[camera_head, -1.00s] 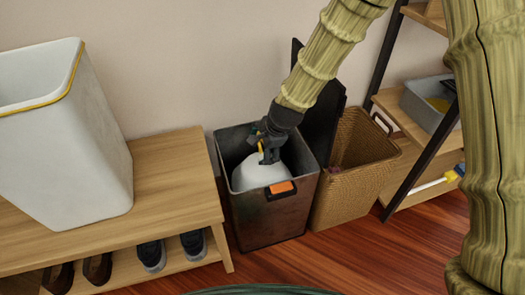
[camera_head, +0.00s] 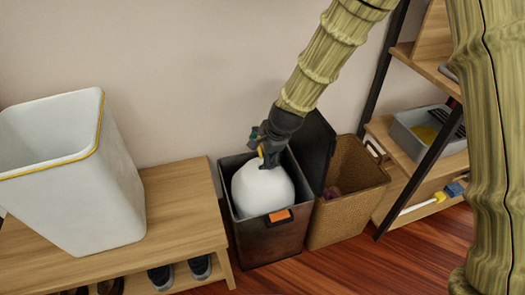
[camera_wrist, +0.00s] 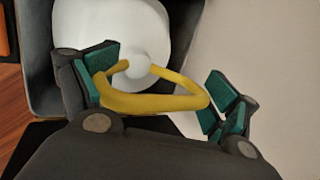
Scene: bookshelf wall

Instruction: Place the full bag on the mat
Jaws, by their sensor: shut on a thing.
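The full bag (camera_head: 262,190) is white and rounded, with a yellow tie loop (camera_wrist: 150,104) at its top. It hangs in the upper part of an open dark metal bin (camera_head: 268,245), bulging up around the rim level. My gripper (camera_head: 263,153) is above the bag and holds it by the loop. In the wrist view, the loop passes between the green-padded fingers (camera_wrist: 160,92), and the white bag lies beyond it. The bag's lower part is hidden by the bin's front wall. No mat can be made out in the current views.
A woven basket (camera_head: 345,205) stands against the bin's right side, with a dark raised lid (camera_head: 312,148) between them. A wooden bench (camera_head: 185,205) at left carries a white bin (camera_head: 75,185), with shoes below. A shelf (camera_head: 400,150) stands at right. Floor (camera_head: 400,255) is clear in front.

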